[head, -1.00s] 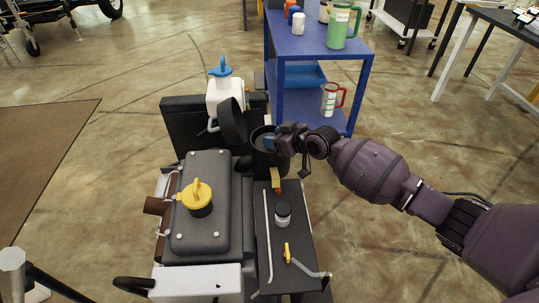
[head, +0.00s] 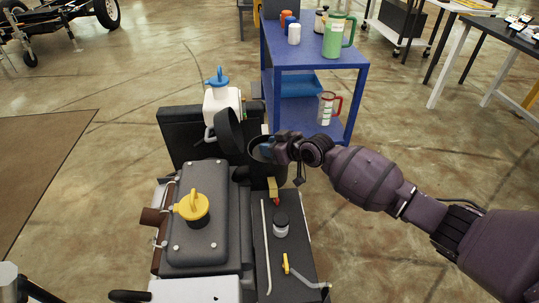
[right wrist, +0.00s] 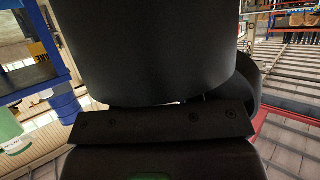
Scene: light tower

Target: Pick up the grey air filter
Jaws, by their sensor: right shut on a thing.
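The black round filter housing (head: 268,174) stands at the back of the engine in the head view. Its round lid (head: 228,130) is swung open to the left. My right gripper (head: 262,150) is at the mouth of the housing, reaching in from the right. It is shut on the grey air filter, which is mostly hidden by the housing wall and the gripper. In the right wrist view, a dark curved surface (right wrist: 150,50) fills the middle, close to the gripper, and the fingertips are hidden.
The engine's grey cover with a yellow cap (head: 194,207) is left of the housing. A white bottle with a blue top (head: 221,103) stands behind the lid. A blue cart (head: 319,60) with a green jug (head: 337,37) is behind.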

